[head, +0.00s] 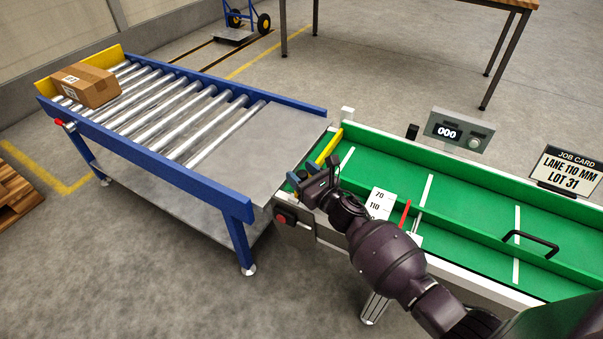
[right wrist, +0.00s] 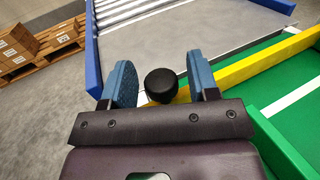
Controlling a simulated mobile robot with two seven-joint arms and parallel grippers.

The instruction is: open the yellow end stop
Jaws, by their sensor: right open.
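The yellow end stop (head: 329,147) is a bar lying across the left end of the green conveyor (head: 390,160). In the right wrist view the yellow end stop (right wrist: 265,66) runs from the right toward a round black knob (right wrist: 161,85). My right gripper (head: 305,180) is at the near end of the stop. Its blue fingers are open, one on each side of the knob in the right wrist view (right wrist: 161,78); I cannot tell whether they touch it. In the head view my gripper hides the knob. My left gripper is not in view.
A blue-framed roller table (head: 190,170) with a cardboard box (head: 86,85) adjoins the conveyor's left end. A display reading 000 (head: 457,131) and a job card (head: 571,168) stand behind the conveyor. A red pointer (head: 405,213) and black handle (head: 531,240) are on the right.

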